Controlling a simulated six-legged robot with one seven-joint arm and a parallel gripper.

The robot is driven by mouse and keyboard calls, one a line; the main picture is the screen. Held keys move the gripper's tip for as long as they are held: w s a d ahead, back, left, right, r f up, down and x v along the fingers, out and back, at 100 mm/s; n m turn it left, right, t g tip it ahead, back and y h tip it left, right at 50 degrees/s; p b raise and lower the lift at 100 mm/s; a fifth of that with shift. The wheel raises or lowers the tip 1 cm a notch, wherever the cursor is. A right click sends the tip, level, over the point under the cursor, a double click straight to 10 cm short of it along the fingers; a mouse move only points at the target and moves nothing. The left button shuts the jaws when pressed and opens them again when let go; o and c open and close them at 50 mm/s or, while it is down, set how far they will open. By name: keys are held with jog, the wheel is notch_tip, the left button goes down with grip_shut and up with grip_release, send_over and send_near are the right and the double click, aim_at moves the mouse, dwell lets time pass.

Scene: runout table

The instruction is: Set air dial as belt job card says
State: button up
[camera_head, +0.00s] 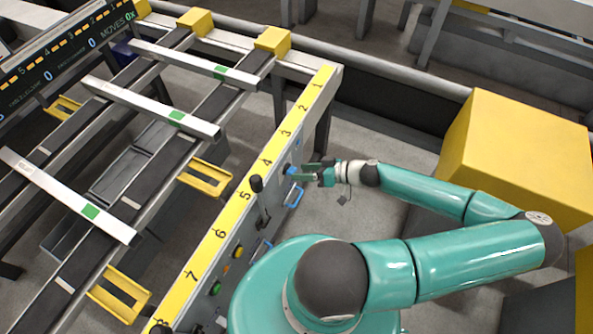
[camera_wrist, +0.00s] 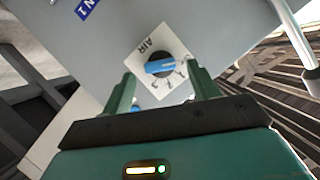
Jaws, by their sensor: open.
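The air dial (camera_wrist: 160,66) is a dark round base with a blue bar knob, on a white plate (camera_wrist: 144,50) marked AIR with small scale marks that are too small to read surely. It sits on the grey side panel of the table. My gripper (camera_wrist: 158,80) is open, its two green fingers on either side of the lower part of the plate, with the knob between and just ahead of them. Whether the fingers touch it cannot be told. In the head view my gripper (camera_head: 300,173) is at the panel near number 4, largely hiding the dial. The job card is not clearly seen.
The yellow numbered strip (camera_head: 222,229) runs along the panel top. A black-knobbed lever (camera_head: 257,184), blue handles (camera_head: 294,197) and coloured buttons (camera_head: 227,266) are close by. Belts with white crossbars (camera_head: 150,118) lie left; a display (camera_head: 70,50) shows MOVES 0. A yellow box (camera_head: 520,150) stands right.

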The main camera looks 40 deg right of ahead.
aim_at(295, 171)
jog(key=shift+x, duration=1.55)
jog(key=c, duration=1)
